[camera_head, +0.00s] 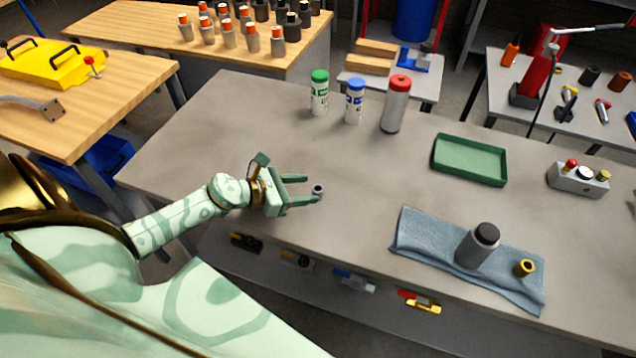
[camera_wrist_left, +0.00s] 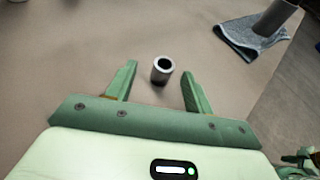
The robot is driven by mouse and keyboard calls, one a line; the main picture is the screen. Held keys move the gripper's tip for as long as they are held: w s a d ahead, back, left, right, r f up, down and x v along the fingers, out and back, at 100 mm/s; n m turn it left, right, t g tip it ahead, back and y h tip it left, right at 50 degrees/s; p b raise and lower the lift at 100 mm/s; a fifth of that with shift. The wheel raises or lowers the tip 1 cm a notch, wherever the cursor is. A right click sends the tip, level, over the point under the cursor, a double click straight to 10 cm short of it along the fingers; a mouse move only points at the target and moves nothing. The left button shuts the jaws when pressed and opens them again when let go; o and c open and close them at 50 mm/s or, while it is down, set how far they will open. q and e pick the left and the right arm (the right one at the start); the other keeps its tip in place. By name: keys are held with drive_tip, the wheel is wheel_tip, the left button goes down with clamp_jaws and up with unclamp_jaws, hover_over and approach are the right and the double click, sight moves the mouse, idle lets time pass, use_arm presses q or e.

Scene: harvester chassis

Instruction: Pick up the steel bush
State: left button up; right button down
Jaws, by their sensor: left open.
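The steel bush (camera_head: 318,189) is a small grey hollow cylinder standing upright on the grey table (camera_head: 300,250). In the left wrist view the steel bush (camera_wrist_left: 162,70) sits just beyond and between my two green fingertips, with its dark bore facing up. My left gripper (camera_head: 312,188) is open, with a finger to either side of the bush's line. In the left wrist view my left gripper (camera_wrist_left: 160,78) shows gaps between each finger and the bush, and nothing is held.
Three capped containers (camera_head: 355,100) stand behind. The table around the bush is clear.

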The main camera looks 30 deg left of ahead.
sight(314, 189)
use_arm(q)
drive_tip(key=x, duration=0.6)
drive_tip(key=shift+d, duration=0.25)
drive_tip(key=shift+r, duration=0.1)
drive_tip(key=c, duration=1.1)
